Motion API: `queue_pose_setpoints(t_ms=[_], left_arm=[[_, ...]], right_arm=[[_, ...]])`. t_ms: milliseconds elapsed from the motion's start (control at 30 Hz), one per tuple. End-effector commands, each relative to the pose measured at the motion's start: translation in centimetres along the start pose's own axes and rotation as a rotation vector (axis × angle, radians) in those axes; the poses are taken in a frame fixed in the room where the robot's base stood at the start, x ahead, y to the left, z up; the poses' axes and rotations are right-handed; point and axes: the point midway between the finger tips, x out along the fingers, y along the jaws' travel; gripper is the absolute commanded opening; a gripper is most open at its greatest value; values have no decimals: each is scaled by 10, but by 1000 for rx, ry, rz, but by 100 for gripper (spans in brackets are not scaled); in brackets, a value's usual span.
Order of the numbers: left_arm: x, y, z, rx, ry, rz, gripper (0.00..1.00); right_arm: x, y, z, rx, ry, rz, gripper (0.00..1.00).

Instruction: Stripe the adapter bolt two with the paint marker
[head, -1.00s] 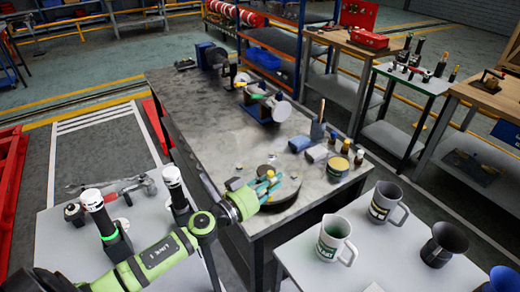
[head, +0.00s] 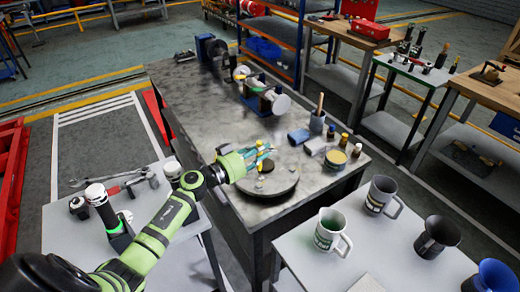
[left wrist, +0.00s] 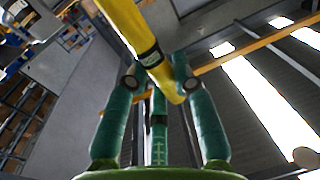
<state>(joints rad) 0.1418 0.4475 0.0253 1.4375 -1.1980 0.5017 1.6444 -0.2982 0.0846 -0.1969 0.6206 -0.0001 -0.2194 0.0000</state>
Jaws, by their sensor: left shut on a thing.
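My left gripper (head: 264,152) reaches over the front part of the dark bench, just above and behind a round dark disc (head: 268,182). Its teal fingers are shut on a yellow paint marker (left wrist: 127,30), which slants up between them in the left wrist view. In the head view the marker is mostly hidden by the fingers. A blue and grey pump-like unit (head: 266,98) stands farther back on the bench, apart from the gripper. Adapter bolt two is too small to tell apart. My right gripper is not in view.
A brush holder (head: 316,123), small bottles and a yellow-topped jar (head: 335,158) stand along the bench's right side. Mugs (head: 331,230) stand on the white table at lower right. Tools (head: 140,178) lie on the left table. The bench middle is mostly clear.

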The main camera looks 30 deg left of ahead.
Motion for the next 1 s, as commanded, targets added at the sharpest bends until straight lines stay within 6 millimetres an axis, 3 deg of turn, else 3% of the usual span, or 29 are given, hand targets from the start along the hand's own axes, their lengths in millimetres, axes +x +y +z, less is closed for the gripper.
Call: queue_pose_setpoints(t_ms=[33, 200, 500, 1000], left_arm=[[-1, 0, -4, -1, -4, -4, 2], [0, 0, 22, -2, -4, -3, 2], [0, 0, 44, 0, -3, -3, 2], [0, 0, 46, 0, -3, -3, 2]], right_arm=[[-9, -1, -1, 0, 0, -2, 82], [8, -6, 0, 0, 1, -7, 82], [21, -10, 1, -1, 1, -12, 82], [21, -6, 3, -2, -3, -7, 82]])
